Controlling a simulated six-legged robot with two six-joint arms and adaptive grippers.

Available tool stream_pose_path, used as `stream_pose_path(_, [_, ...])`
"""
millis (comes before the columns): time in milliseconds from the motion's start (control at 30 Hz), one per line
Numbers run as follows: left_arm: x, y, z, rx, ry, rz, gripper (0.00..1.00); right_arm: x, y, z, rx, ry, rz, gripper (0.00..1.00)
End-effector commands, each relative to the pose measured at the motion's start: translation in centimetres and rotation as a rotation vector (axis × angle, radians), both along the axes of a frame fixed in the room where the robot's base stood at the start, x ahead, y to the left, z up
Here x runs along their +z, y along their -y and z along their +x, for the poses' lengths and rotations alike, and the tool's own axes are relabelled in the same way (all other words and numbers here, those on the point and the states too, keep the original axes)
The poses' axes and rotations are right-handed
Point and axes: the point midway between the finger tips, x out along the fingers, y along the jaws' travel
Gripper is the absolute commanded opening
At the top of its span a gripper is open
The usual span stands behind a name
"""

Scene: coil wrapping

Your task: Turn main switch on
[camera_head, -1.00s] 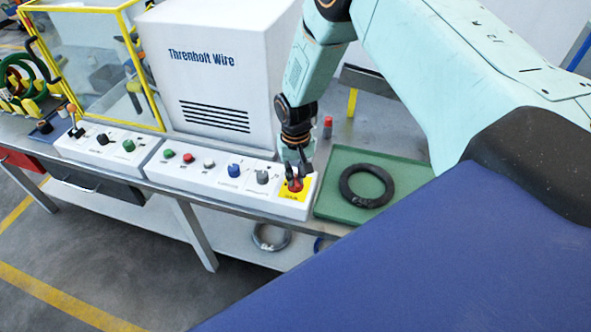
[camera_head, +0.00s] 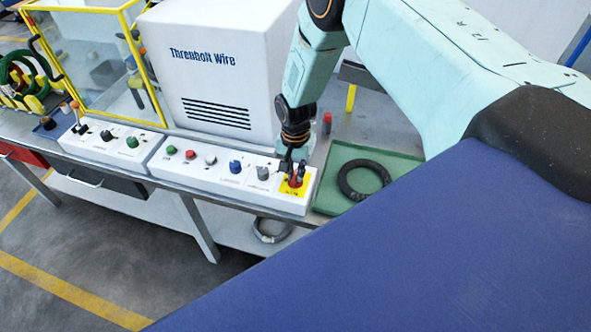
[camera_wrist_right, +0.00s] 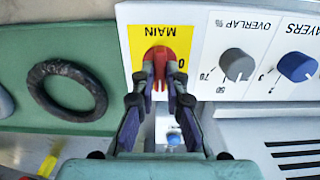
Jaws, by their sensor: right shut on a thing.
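The main switch (camera_wrist_right: 160,58) is a red rotary knob on a yellow plate (camera_wrist_right: 137,43) marked MAIN. In the head view the red switch (camera_head: 294,181) sits at the right end of the white control panel (camera_head: 215,188). My right gripper (camera_head: 294,172) reaches down onto it from above. In the wrist view the fingers of my right gripper (camera_wrist_right: 160,78) are shut on the knob, one on each side. A "0" shows beside the knob; the rest of the plate's marking is partly hidden by the fingers. My left gripper is not in view.
A green tray (camera_head: 330,196) with a black coil (camera_head: 346,190) lies just right of the panel. Other knobs, such as the grey overlap knob (camera_wrist_right: 238,64) and the blue knob (camera_wrist_right: 297,66), sit close by. The white machine housing (camera_head: 220,110) stands behind the panel.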

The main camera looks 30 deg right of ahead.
Motion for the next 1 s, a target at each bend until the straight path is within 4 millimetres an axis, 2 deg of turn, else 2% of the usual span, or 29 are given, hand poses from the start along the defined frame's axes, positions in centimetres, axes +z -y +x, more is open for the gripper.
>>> stream_pose_path(33, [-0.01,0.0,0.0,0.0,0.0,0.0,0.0,-0.33,-0.11,-0.52,-0.005,-0.013,0.002,0.0])
stream_pose_path(367, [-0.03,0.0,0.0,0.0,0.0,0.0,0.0,-0.37,-0.11,-0.55,-0.008,-0.014,0.003,0.0])
stream_pose_path(400, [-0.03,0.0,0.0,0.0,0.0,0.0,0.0,-0.37,-0.11,-0.56,-0.007,-0.014,0.003,0.14])
stream_pose_path(633, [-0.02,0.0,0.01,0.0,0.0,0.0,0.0,-0.22,-0.06,-0.32,-0.006,-0.008,0.001,0.33])
stream_pose_path(1000, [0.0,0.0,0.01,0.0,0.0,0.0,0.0,0.28,-0.01,-0.06,-0.005,-0.002,0.001,0.35])
